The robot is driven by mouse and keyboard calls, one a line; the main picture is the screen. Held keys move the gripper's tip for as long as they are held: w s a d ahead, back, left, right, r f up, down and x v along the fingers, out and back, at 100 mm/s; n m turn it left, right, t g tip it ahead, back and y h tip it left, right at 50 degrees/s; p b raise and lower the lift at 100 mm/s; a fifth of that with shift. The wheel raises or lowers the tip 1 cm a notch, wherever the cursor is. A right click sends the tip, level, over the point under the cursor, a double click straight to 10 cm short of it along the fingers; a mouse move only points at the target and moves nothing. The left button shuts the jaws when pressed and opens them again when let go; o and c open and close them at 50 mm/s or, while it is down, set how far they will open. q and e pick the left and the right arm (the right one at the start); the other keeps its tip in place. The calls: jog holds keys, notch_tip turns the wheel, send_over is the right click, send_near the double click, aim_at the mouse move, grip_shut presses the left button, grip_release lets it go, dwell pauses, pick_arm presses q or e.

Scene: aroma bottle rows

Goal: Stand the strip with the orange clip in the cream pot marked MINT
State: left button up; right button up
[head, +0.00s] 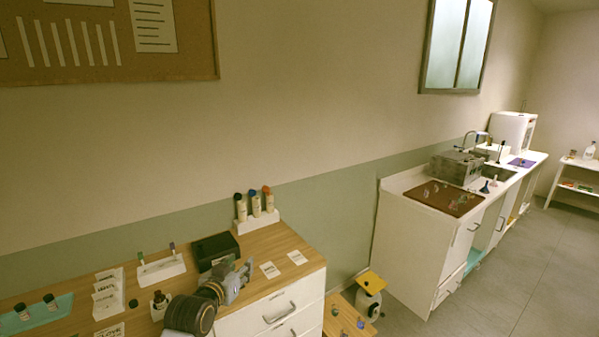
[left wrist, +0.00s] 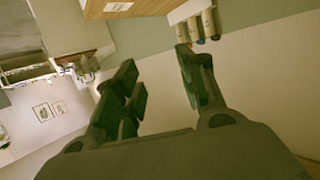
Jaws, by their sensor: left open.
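My left gripper (head: 242,272) is over the right part of the wooden counter, beside a black box. In the left wrist view its fingers (left wrist: 157,68) are apart with nothing between them. A white holder (head: 162,271) on the counter has two upright strips, one with a green clip (head: 141,257) and one with a purple-looking clip (head: 172,248). I cannot make out a strip with an orange clip. I cannot identify a cream pot marked MINT; white lettered cards stand left of the holder, and one reads CLOVE (head: 109,330). My right gripper is not in view.
Three bottles (head: 255,206) with blue, black and orange-red caps stand in a white rack at the back. The black box (head: 216,250) is close to my gripper. A teal tray (head: 38,316) with dark bottles is at left. Two flat cards (head: 283,264) lie at right.

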pick_arm(q)
notch_tip(320, 180, down, 26)
jog(key=s+g+b, duration=0.1)
jog(key=s+g, duration=0.1)
jog(key=g, duration=0.2)
jog(key=s+a+f+g, duration=0.1)
jog(key=s+f, duration=0.3)
jog(key=f, duration=0.4)
jog(key=s+f+g+y+b, duration=0.1)
jog(key=s+f, duration=0.2)
jog(key=f, duration=0.4)
jog(key=s+a+f+g, duration=0.1)
jog(key=s+f, duration=0.3)
jog(key=f, duration=0.4)
jog(key=s+a+f+g+y+b, duration=0.1)
jog(key=s+a+f+g, duration=0.2)
jog(key=s+f, duration=1.5)
jog(key=s+a+f+g, duration=0.1)
jog(key=s+f, duration=0.2)
jog(key=s, duration=0.5)
jog(key=s+a+f+g, duration=0.1)
jog(key=s+f, duration=0.2)
jog(key=s, duration=0.6)
jog(key=s+a+f+g+b, duration=0.1)
jog(key=s+a+f, duration=0.1)
jog(key=s, duration=0.6)
jog(key=shift+s+f+y, duration=0.2)
jog(key=shift+f+y, duration=0.2)
jog(key=shift+f, duration=0.15)
